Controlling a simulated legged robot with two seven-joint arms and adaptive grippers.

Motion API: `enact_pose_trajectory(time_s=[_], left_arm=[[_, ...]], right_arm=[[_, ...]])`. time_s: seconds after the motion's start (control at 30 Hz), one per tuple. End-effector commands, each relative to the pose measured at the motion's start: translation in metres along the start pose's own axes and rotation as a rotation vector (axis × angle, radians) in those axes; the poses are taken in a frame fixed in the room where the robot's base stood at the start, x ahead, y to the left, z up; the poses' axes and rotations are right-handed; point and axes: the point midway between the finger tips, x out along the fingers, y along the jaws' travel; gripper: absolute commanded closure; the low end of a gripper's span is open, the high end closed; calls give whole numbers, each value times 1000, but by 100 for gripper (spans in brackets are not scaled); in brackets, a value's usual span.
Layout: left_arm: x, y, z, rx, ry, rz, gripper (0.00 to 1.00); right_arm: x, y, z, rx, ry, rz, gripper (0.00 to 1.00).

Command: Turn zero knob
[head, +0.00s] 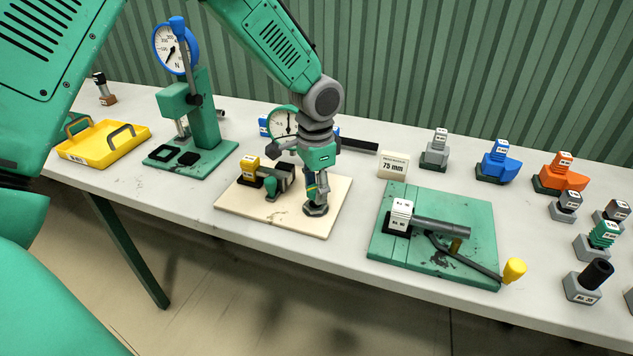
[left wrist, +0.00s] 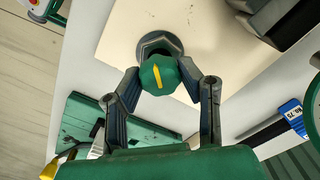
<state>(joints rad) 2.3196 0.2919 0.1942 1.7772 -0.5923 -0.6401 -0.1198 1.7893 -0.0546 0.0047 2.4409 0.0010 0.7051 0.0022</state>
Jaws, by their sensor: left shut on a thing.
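The zero knob (left wrist: 158,75) is a green knob with a yellow stripe on its top, seen in the left wrist view. The stripe lies at a slant in that picture. My left gripper (head: 314,190) points down over the board's right part, with its fingers on either side of the knob, shut on it. In the head view my gripper mostly hides the knob. A round dial gauge (head: 279,122) shows behind my arm, partly hidden. My right gripper is in neither view.
A green press stand (head: 205,125) with a blue-rimmed dial (head: 175,48) and a yellow tray (head: 103,143) stand left. A "75 mm" card (head: 393,165) and a green board (head: 385,238) with a yellow-ended lever (head: 514,270) lie right. Several labelled blocks fill the far right.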

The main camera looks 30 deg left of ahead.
Motion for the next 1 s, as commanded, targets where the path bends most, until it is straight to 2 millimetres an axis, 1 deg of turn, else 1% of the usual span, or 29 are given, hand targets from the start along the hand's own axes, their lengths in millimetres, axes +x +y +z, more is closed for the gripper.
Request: enact_pose_trajectory(time_s=[0.03,0.13,0.5,0.53,0.57,0.87,1.0], left_arm=[[-4,0,1,21,-4,0,97],[-3,0,0,54,-2,0,97],[0,-1,0,71,0,-1,97],[0,-1,0,71,0,-1,57],[0,-1,0,71,0,-1,48],[-1,0,0,71,0,0,48],[-10,-1,0,70,3,-2,48]], right_arm=[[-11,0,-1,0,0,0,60],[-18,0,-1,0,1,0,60],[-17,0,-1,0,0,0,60],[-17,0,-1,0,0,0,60],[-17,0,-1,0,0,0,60],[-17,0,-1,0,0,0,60],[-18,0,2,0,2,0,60]])
